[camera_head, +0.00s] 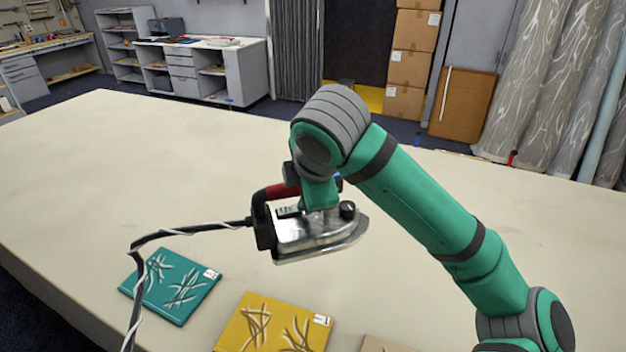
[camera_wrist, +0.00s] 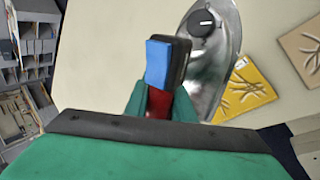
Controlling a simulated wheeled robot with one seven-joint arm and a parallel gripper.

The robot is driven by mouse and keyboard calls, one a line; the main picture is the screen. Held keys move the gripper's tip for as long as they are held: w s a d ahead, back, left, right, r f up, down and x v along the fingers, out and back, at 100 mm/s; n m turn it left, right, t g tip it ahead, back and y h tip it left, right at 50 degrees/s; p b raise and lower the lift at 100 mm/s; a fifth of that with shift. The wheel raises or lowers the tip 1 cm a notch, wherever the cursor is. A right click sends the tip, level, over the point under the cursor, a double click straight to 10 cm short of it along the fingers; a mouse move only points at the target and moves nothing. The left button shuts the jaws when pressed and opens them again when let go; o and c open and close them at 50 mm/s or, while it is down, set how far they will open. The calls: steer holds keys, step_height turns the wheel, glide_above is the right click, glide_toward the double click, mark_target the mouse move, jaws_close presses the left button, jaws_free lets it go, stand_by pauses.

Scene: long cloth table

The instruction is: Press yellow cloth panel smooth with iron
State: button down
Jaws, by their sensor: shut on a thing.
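The iron (camera_head: 318,236) has a shiny metal body, a red and black handle and a dark cord. It also shows in the wrist view (camera_wrist: 215,62). My gripper (camera_head: 312,195) is shut on its handle, seen in the wrist view (camera_wrist: 158,100) with a finger on each side. The iron appears held above the table, apart from the panels. The yellow cloth panel (camera_head: 262,328) lies on the table at the front, with raised wrinkles and a white tag. It is cut off by the lower edge of the head view and partly hidden by the iron in the wrist view (camera_wrist: 252,88).
A teal wrinkled panel (camera_head: 170,287) lies left of the yellow one, and a tan panel (camera_head: 385,344) lies right of it. The iron's cord (camera_head: 190,231) runs left and down past the teal panel. The long cream table (camera_head: 120,160) is otherwise clear.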

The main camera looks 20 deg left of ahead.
steer(key=s+a+f+n+g+y, duration=0.1)
steer(key=s+a+f+n+g, duration=0.1)
steer(key=s+f, duration=0.3)
steer(key=s+a+f+n+g+y, duration=0.1)
steer(key=s+a+f+n, duration=0.4)
steer(key=f, duration=0.4)
steer(key=s+a+f+n+g, duration=0.2)
steer(key=s+a+f+n, duration=0.1)
steer(key=s+f, duration=0.3)
steer(key=shift+a+f+n+g+y, duration=0.3)
steer(key=shift+a+f+n+y, duration=0.15)
steer(key=shift+f, duration=0.25)
steer(key=shift+s+d+f, duration=0.1)
steer(key=shift+f, duration=0.7)
stand_by(1.8)
step_height(320, 180, up, 7)
steer(key=shift+r, duration=0.15)
stand_by(0.9)
